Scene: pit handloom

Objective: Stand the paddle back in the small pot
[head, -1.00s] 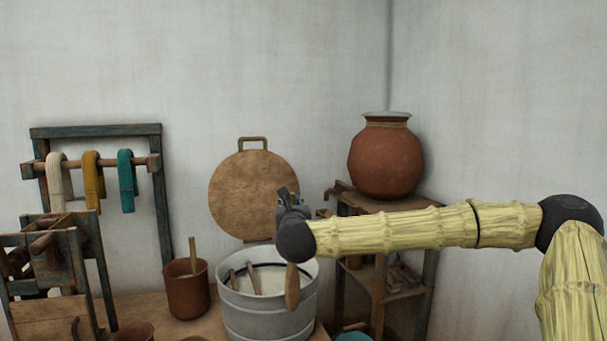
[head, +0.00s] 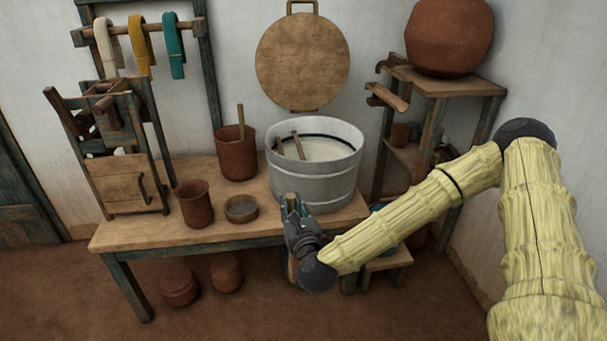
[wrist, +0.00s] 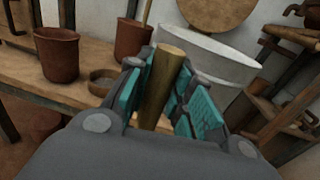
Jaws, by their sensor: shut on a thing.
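My gripper (head: 291,207) is shut on the wooden paddle and holds it in front of the table's front edge, before the metal tub. In the wrist view the paddle (wrist: 162,88) stands up between the teal finger pads (wrist: 160,86), slightly tilted. Its lower part is mostly hidden behind my gripper. A small, open reddish-brown pot (head: 195,204) stands upright on the table, left of my gripper; it also shows in the wrist view (wrist: 58,55). No stick shows in it. A larger brown pot (head: 236,158) behind it holds an upright stick.
A shallow bowl (head: 241,209) sits right of the small pot. The metal tub (head: 316,185), with sticks at its rim, stands behind my gripper. A wooden frame (head: 126,180) stands at the table's left. A shelf (head: 440,85) is at the right.

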